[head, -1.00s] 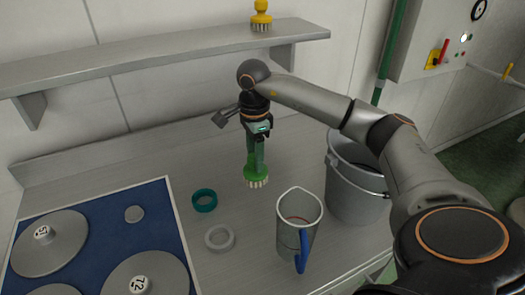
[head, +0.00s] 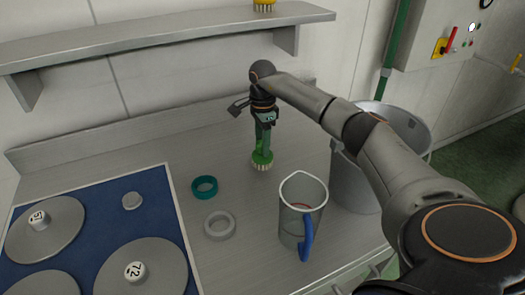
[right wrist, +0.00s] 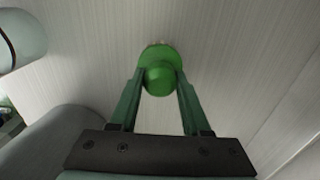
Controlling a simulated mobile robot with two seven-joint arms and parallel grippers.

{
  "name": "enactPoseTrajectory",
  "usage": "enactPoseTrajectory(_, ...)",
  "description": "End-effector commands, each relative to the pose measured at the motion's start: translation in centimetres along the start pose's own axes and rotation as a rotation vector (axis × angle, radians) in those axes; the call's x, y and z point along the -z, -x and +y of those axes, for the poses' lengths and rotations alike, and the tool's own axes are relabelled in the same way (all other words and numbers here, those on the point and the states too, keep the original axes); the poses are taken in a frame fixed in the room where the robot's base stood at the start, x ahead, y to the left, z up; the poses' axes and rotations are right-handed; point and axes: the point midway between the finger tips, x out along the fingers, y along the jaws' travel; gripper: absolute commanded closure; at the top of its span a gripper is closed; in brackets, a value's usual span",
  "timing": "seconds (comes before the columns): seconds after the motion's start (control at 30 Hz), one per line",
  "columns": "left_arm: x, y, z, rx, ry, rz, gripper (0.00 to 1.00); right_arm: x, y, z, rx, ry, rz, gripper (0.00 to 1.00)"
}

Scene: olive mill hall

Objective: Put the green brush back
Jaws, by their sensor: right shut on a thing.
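The green brush (head: 262,160) has a round green head with pale bristles pointing down. It is low over the metal counter, behind the jug; I cannot tell whether the bristles touch the counter. My right gripper (head: 264,140) points down and is shut on the brush's green handle. In the right wrist view the brush (right wrist: 159,72) sits between the two green fingers (right wrist: 160,92). A yellow brush (head: 264,5) stands on the wall shelf (head: 170,37), cut off by the top edge. My left gripper is not in view.
A clear jug with a blue handle (head: 303,210) stands in front of the brush, with a grey bucket (head: 352,180) to its right. A teal ring (head: 204,187) and a grey ring (head: 219,225) lie to the left. Beyond them is a blue mat (head: 95,226) with grey discs.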

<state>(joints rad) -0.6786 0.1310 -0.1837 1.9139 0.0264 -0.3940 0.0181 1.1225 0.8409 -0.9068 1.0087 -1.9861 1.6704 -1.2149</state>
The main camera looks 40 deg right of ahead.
Motion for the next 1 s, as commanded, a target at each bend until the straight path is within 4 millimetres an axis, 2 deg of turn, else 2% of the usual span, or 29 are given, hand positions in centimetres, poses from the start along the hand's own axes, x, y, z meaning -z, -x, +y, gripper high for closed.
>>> enactPoseTrajectory(0.03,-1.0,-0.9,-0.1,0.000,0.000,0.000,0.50,0.0,-1.5,0.1,-0.002,0.001,0.000,1.00)
enactPoseTrajectory(0.1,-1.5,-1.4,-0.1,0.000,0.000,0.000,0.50,-0.1,-2.2,0.1,-0.001,0.001,-0.001,1.00)
enactPoseTrajectory(0.57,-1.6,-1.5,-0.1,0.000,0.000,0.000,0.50,0.0,-2.6,0.1,0.000,0.000,0.000,1.00)
enactPoseTrajectory(0.6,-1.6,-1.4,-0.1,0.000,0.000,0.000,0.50,0.0,-2.5,0.1,0.000,0.000,0.000,0.49)
enactPoseTrajectory(0.83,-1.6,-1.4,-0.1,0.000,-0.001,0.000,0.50,0.0,-2.5,0.1,-0.001,0.000,0.000,0.24)
enactPoseTrajectory(1.0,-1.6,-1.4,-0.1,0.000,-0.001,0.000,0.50,0.0,-2.5,0.1,-0.001,0.000,0.000,0.23)
